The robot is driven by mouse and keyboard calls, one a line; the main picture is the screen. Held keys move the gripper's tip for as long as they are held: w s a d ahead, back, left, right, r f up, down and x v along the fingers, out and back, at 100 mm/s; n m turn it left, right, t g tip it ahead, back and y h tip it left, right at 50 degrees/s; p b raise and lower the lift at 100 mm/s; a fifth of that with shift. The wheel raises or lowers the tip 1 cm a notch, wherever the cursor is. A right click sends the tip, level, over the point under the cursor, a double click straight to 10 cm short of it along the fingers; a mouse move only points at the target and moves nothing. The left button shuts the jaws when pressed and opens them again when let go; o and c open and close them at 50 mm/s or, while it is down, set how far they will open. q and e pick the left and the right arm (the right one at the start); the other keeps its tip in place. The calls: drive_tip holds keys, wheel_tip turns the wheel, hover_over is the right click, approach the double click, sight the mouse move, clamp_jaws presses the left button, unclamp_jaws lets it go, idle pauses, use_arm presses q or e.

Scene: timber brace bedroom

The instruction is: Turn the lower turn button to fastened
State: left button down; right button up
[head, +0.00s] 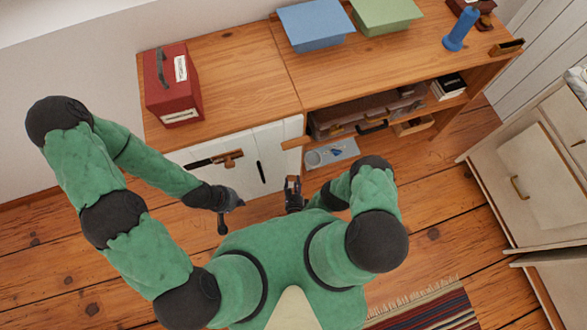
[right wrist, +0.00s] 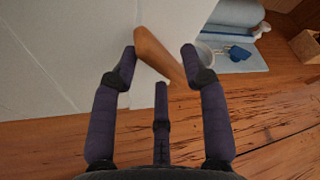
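A wooden bar (head: 295,143), which looks like a turn button, juts out at the right edge of the white cabinet front (head: 245,152). In the right wrist view the wooden bar (right wrist: 158,53) lies slanted between the spread fingertips of my right gripper (right wrist: 160,68). The gripper is open around it; I cannot tell whether a finger touches it. In the head view my right gripper (head: 293,190) is below the bar. Another wooden piece (head: 230,158) with a dark strip is on the cabinet front to the left. My left gripper (head: 226,210) hangs before the cabinet; its fingers are unclear.
A red box (head: 173,87) stands on the wooden top (head: 235,85). Blue (head: 315,25) and green (head: 385,14) boxes and a blue bottle (head: 461,28) are further right. Open shelves hold a blue tray (head: 332,153). A pale drawer cabinet (head: 530,185) stands right, over plank floor.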

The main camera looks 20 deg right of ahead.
sight(293, 168)
drive_tip(key=shift+r, duration=0.1)
drive_tip(key=r, duration=0.8)
drive_tip(key=shift+w+d+r, duration=0.1)
drive_tip(key=shift+w+r, duration=0.15)
drive_tip(key=shift+r, duration=0.6)
drive_tip(key=shift+s+r, duration=0.1)
drive_tip(key=shift+r, duration=0.05)
drive_tip(key=shift+s, duration=0.15)
drive_tip(key=shift+s+d+f+m, duration=0.15)
drive_tip(key=shift+s+f+m, duration=0.2)
drive_tip(key=shift+f, duration=0.1)
drive_tip(key=shift+s+f+m+y+p, duration=1.15)
drive_tip(key=shift+s+f+m+y, duration=0.85)
drive_tip(key=shift+s, duration=2.65)
drive_tip(key=shift+m+g+h, duration=0.25)
drive_tip(key=shift+g+h, duration=0.05)
drive_tip(key=shift+g, duration=0.1)
drive_tip(key=shift+b+x, duration=1.15)
drive_tip(key=shift+x, duration=4.15)
